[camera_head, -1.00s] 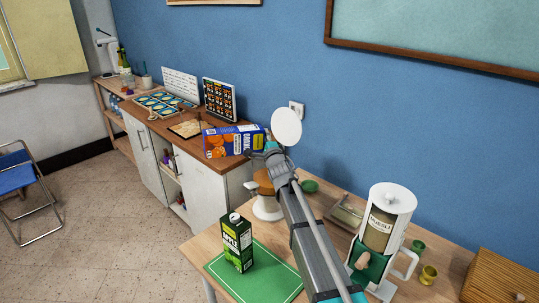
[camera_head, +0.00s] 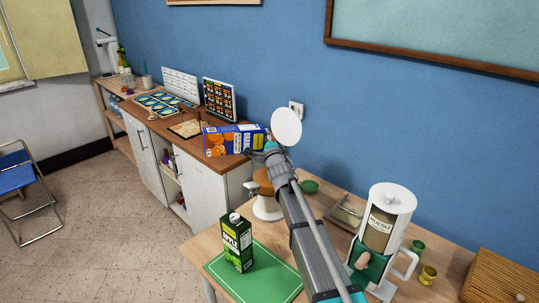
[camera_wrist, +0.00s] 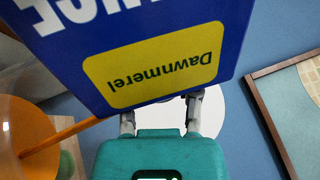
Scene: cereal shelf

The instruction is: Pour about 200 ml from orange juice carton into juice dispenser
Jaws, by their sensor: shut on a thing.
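The orange juice carton (camera_head: 222,140) is blue with orange fruit pictures and lies nearly on its side in the air. My gripper (camera_head: 262,146) is shut on its right end. In the wrist view the blue carton (camera_wrist: 150,30), with a yellow "Dawnmerel" label upside down, fills the top between my fingers (camera_wrist: 160,112). The juice dispenser (camera_head: 267,207) seems to be the white-footed, orange-brown vessel on the table below the carton, partly hidden by my arm. An orange rounded vessel (camera_wrist: 18,140) shows at the left of the wrist view.
A green apple juice carton (camera_head: 237,243) stands on a green mat (camera_head: 272,262). A muesli dispenser (camera_head: 381,225), small cups (camera_head: 428,274) and a wooden box (camera_head: 500,280) are at right. A pale disc (camera_head: 286,126) shows behind my gripper. A sideboard (camera_head: 208,180) stands behind.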

